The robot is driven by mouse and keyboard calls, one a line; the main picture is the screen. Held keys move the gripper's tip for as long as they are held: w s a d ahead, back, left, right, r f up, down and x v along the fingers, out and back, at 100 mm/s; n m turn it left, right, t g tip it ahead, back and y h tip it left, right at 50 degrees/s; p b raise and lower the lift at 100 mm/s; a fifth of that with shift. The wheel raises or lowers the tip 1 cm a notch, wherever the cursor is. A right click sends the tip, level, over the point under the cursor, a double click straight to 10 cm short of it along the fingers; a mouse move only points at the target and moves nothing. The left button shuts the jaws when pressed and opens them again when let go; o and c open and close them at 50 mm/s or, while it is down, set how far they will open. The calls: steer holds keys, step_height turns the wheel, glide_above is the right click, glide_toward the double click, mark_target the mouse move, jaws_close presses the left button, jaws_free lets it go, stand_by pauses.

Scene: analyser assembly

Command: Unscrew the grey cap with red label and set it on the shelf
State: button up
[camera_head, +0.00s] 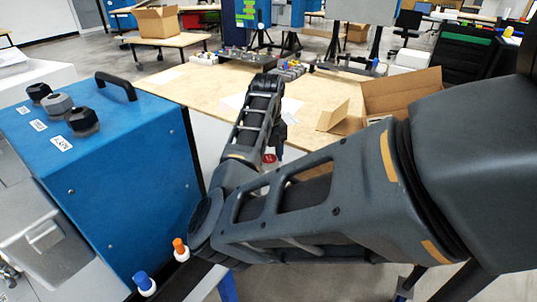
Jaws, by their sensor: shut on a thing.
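My arm crosses the view from the right and folds back up over the wooden table. My gripper (277,138) points down behind the forearm and is mostly hidden by it. A small red-and-white thing (268,159) shows just below the gripper, and the gripper is shut on it. I cannot tell if it is the grey cap with red label. On the blue analyser box (130,150) stand a black cap (39,91), a grey cap (57,104) and a dark cap (82,121), each beside a white label. I cannot make out a red label on them.
An orange-topped bottle (180,249) and a blue-topped bottle (144,284) stand low by the box. The wooden table (205,92) holds an open cardboard box (400,93) at right and small parts along its far edge. A black handle (117,85) rises from the analyser.

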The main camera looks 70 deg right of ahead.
steer(key=shift+f+b, duration=0.3)
steer(key=shift+f, duration=0.3)
stand_by(0.4)
steer(key=o, duration=1.5)
steer(key=shift+o, duration=0.2)
steer(key=shift+r, duration=0.1)
steer(key=shift+r+p, duration=2.95)
steer(key=shift+r, duration=0.5)
